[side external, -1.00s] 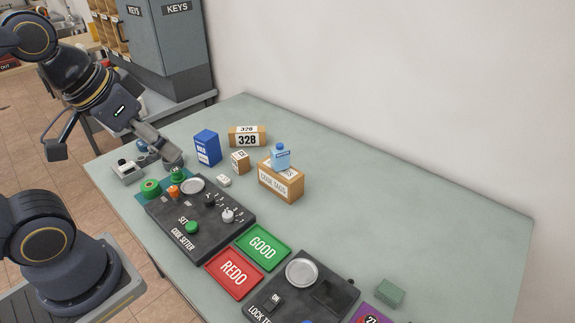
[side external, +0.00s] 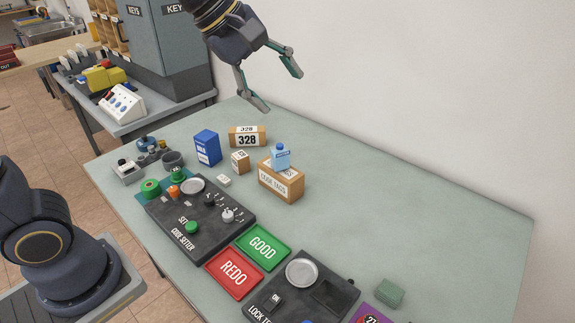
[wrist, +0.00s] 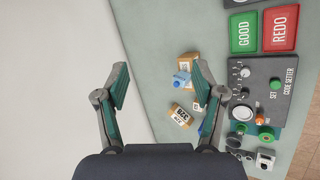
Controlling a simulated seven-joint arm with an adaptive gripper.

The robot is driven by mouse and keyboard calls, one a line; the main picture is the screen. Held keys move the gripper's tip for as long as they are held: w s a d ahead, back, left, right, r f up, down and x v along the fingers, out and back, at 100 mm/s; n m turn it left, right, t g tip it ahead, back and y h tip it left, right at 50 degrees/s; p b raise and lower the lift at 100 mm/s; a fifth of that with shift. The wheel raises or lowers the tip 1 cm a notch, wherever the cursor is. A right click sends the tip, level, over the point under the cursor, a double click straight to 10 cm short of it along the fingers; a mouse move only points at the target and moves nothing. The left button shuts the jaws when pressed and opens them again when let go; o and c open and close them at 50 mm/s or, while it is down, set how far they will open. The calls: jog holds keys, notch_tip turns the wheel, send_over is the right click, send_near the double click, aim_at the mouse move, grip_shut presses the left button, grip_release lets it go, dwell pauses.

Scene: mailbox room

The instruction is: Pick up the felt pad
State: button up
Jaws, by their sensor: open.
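A small muted green block (side external: 389,293), which looks like the felt pad, lies on the table at the lower right of the side view, beside the dark lock-tester panel. I do not see it in the wrist view. My gripper (side external: 278,88) is open and empty, raised high over the far part of the table near the wall. It is well away from the green block. In the wrist view both fingers of my gripper (wrist: 161,80) are spread apart with nothing between them.
A code-tag box (side external: 281,184) with a blue bottle (side external: 280,156) on it, a blue box (side external: 207,148) and a 328 box (side external: 247,137) stand below my gripper. The code setter (side external: 200,220), green tray (side external: 263,247) and red tray (side external: 234,273) lie nearer. Table right of the boxes is clear.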

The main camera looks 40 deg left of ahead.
jog(key=w+d+f+n+g+h, duration=0.1)
jog(key=w+d+f+n+g, duration=0.15)
jog(key=w+d+f, duration=0.55)
jog(key=g, duration=0.4)
send_over(392, 291)
jog(key=a, duration=0.2)
jog(key=shift+n+t, duration=0.25)
jog(key=shift+n, duration=0.1)
notch_tip(392, 291, down, 28)
jog(key=shift+r, duration=0.2)
jog(key=shift+x, duration=2.75)
jog(key=shift+a, duration=0.1)
jog(key=shift+c, duration=0.4)
jog(key=c, duration=0.9)
jog(key=shift+r, duration=0.15)
